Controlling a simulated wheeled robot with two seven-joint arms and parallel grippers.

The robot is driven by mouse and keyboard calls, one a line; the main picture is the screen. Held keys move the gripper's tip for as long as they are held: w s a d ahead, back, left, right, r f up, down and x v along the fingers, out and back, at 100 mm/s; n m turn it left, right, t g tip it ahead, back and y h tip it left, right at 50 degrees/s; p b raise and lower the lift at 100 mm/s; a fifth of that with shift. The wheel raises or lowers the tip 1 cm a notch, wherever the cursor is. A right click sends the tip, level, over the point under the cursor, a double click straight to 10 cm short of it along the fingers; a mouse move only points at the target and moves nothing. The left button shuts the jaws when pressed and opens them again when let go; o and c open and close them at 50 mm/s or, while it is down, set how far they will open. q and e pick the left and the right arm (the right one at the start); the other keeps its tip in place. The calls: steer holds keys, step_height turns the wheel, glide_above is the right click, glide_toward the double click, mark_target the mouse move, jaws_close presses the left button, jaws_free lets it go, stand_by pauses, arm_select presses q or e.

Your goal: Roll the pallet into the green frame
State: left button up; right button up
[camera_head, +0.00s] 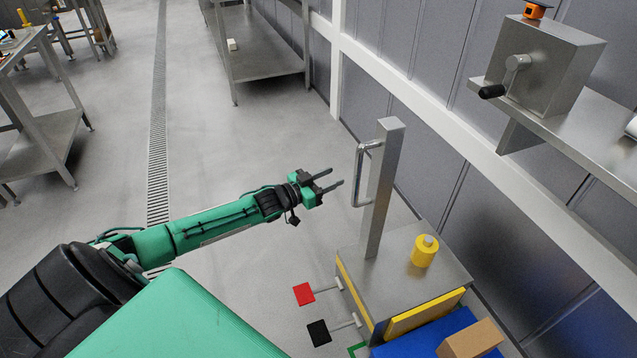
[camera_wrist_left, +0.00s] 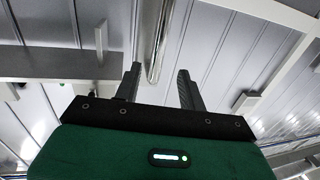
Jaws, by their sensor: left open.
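A metal truck (camera_head: 400,268) with a yellow edge stands at the lower right. An upright post (camera_head: 383,185) rises from it, with a bent-rod handle (camera_head: 359,178) on its left side. A blue pallet-like load (camera_head: 425,343) sits at its near end, cut off by the bottom edge. A small piece of green floor marking (camera_head: 356,350) shows beside it; the rest is hidden or out of view. My left gripper (camera_head: 336,179) is open and empty, just left of the handle. In the left wrist view a metal rod (camera_wrist_left: 158,40) shows beyond and between the fingertips. My right gripper is not in view.
A red pedal (camera_head: 304,294) and a black pedal (camera_head: 319,333) stick out left of the truck. A yellow cylinder (camera_head: 425,251) stands on its top, and a brown box (camera_head: 470,340) lies on the blue load. A wall shelf (camera_head: 590,135) is at right.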

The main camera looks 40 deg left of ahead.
arm_select(q)
steer(key=shift+v, duration=1.8)
